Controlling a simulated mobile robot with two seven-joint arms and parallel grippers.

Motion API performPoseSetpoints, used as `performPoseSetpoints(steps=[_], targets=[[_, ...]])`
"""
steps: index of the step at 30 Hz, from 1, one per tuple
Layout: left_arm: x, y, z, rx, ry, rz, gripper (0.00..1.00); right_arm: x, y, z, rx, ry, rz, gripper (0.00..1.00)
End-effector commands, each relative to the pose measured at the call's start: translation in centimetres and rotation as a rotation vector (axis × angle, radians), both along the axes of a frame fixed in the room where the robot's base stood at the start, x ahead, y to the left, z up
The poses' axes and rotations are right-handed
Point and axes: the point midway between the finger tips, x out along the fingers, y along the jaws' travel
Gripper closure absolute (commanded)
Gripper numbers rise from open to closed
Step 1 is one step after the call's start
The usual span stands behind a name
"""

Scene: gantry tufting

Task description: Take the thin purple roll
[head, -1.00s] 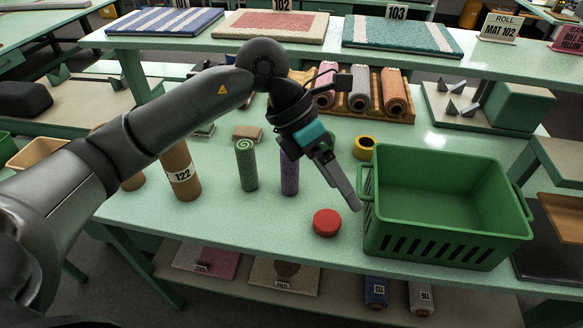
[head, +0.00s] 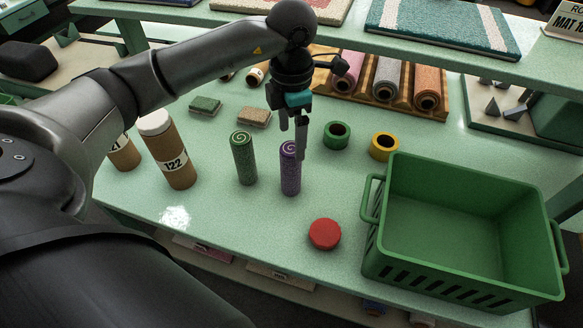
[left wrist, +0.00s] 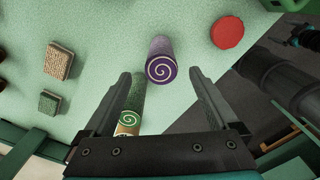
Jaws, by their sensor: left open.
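The thin purple roll (head: 290,175) stands upright on the pale green table, with a spiral on its top end. In the left wrist view its purple top (left wrist: 161,68) shows between the fingertips. My left gripper (head: 293,138) is open, points down and is empty at the roll's top. I cannot tell whether a finger touches it. A green roll (head: 244,160) stands just left of the purple one. What seems to be my right gripper (left wrist: 301,38) is small and dark at the right edge of the left wrist view; its jaws are unclear.
A red disc (head: 325,234) lies in front of the purple roll. A green crate (head: 465,277) stands at the right. Green (head: 337,135) and yellow (head: 384,146) rings stand behind.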

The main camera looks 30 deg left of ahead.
Motion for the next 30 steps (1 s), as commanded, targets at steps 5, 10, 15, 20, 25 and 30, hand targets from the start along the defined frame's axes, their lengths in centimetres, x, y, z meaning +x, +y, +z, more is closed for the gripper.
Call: performPoseSetpoints(steps=[5, 10, 15, 20, 25, 30], targets=[[0.0, 0.0, -2.4, 0.0, 0.001, 0.001, 0.07, 1.0, 0.1, 0.0, 0.001, -0.015, 0.0, 0.0], [-0.1, 0.0, -3.4, -0.002, 0.001, -0.001, 0.07, 2.0, 0.1, 0.2, 0.003, -0.033, 0.0, 0.0], [-0.6, 0.0, -5.9, -0.001, 0.003, 0.0, 0.07, 2.0, 0.1, 0.5, 0.003, -0.033, 0.0, 0.0], [-0.4, 0.0, -7.7, -0.002, 0.0, 0.0, 0.07, 1.9, 0.1, 0.5, 0.003, -0.032, 0.0, 0.0], [-0.4, 0.0, -8.1, -0.001, -0.002, -0.001, 0.07, 1.8, 0.1, 0.5, 0.003, -0.031, 0.0, 0.0], [-0.4, 0.0, -8.0, -0.001, -0.002, -0.001, 0.14, 1.6, 0.1, 0.4, 0.002, -0.027, 0.0, 0.0]])
